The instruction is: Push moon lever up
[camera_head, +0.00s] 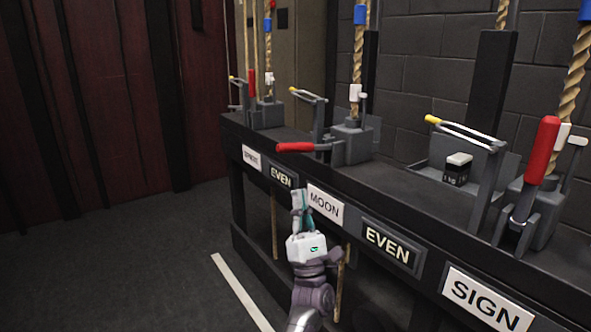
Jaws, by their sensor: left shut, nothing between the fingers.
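The moon lever (295,147) has a red handle that lies about level and sticks out to the left from its grey bracket on the bench. The white MOON label (325,205) is on the bench front, below the bracket. My left gripper (301,199) is shut and empty. In the picture it is below the red handle, apart from it, and it covers the left edge of the MOON label. My right gripper is not in view.
A red lever (251,83) stands upright at the far left. Another red lever (540,150) stands raised above the SIGN label (487,300). Ropes rise behind the brackets. A small black-and-white weight (457,169) sits on the bench. The floor (130,250) at left is clear.

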